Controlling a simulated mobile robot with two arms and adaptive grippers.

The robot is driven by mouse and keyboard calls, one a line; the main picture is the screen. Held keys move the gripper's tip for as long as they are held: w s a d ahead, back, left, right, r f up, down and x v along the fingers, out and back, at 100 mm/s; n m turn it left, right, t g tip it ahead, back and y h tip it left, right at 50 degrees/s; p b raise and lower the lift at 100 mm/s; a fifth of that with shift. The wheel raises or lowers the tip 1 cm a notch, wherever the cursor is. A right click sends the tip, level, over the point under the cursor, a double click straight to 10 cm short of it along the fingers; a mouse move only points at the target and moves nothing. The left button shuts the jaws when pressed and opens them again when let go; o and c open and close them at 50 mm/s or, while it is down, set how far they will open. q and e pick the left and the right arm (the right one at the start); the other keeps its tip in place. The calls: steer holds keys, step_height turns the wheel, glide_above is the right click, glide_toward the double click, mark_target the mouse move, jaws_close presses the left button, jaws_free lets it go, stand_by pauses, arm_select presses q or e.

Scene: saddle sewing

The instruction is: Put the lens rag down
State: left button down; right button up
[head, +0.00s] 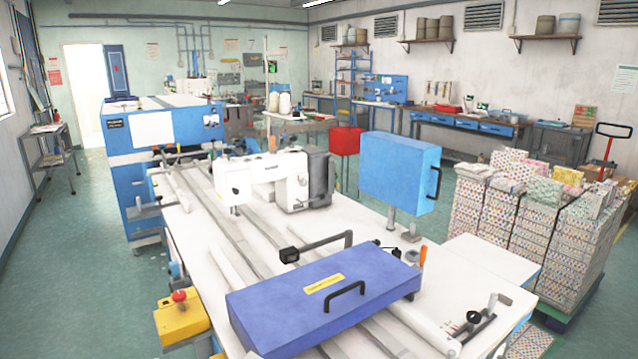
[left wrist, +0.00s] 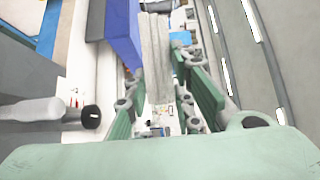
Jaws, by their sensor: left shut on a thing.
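My left gripper (left wrist: 157,78) shows in the left wrist view, with its green fingers on either side of a pale grey, ribbed-looking strip (left wrist: 156,45). The gripper is shut on this strip, which looks like the lens rag, folded. The strip stands out beyond the fingertips. Neither gripper shows in the head view, and I cannot make out a rag on the table there.
A white sewing table (head: 215,262) carries a purple-blue case (head: 290,310), a white sewing machine (head: 262,180) and a blue box (head: 398,172). A yellow unit with a red button (head: 180,318) is at the left. Wrapped stacks (head: 520,215) stand right.

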arm_select(q)
steer(key=s+a+r+n+y, duration=0.1)
steer(key=s+a+n+y, duration=0.1)
steer(key=s+a, duration=0.3)
steer(key=shift+y+b, duration=0.35)
steer(key=shift+y, duration=0.25)
steer(key=shift+r, duration=0.1)
